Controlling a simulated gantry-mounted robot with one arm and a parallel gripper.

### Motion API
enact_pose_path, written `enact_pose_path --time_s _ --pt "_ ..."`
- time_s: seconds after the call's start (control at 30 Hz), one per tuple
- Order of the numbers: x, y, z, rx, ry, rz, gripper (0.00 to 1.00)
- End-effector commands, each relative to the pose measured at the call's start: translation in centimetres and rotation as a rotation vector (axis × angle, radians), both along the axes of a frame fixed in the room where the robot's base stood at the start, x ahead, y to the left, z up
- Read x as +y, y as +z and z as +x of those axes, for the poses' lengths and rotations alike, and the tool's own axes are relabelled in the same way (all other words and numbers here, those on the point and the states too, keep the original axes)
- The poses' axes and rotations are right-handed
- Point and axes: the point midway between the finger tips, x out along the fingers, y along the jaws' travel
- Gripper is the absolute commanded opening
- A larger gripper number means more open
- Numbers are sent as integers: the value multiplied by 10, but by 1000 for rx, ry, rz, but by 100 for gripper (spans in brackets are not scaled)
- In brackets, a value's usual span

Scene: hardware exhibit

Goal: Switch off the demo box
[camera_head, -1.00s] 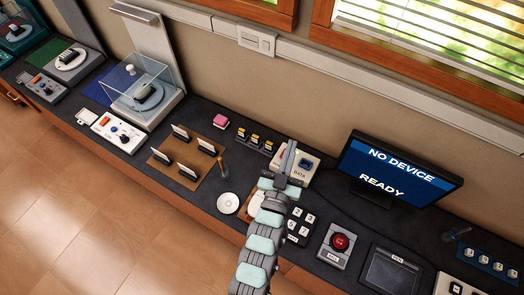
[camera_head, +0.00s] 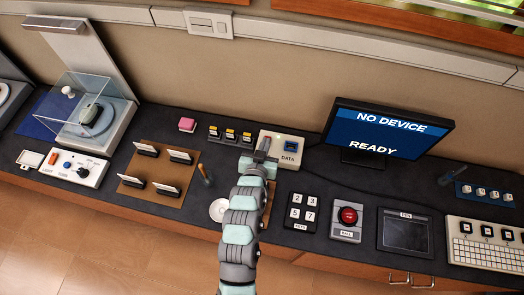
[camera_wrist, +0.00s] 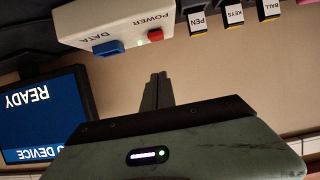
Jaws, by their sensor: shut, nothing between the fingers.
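The white box marked DATA and POWER (camera_head: 291,136) stands on the dark counter, left of the monitor. Its blue DATA port shows in the head view, while my gripper (camera_head: 264,143) covers part of its left side. In the wrist view, the box (camera_wrist: 112,20) appears upside down at the top. A red POWER button (camera_wrist: 155,35) sits beside the blue DATA port (camera_wrist: 108,48). My gripper (camera_wrist: 157,76) is shut and empty. Its fingertips point toward the box, and a gap shows between them and the red button in the wrist view.
Several cartridges, labelled PEN, KEYS and BALL (camera_wrist: 235,18), stand close beside the box. The monitor (camera_head: 388,130) reads NO DEVICE READY. A keypad (camera_head: 302,211) and a red-ball unit (camera_head: 347,220) lie at the front right.

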Motion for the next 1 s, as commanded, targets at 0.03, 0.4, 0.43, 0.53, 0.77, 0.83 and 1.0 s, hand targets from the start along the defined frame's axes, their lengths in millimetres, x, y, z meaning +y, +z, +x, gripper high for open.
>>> enact_pose_path --time_s 0.03,0.4,0.43,0.53,0.77,0.83,1.0 --pt "-3 -4 9 4 -1 -1 0" --pt "-6 -45 26 4 -1 1 0" --pt "-6 -47 25 5 -1 1 0" --pt "-5 -52 25 4 0 2 0" --pt "-5 -53 24 2 0 1 0" --pt "-5 -53 24 2 0 1 0" --pt "-4 -56 24 2 1 2 0"
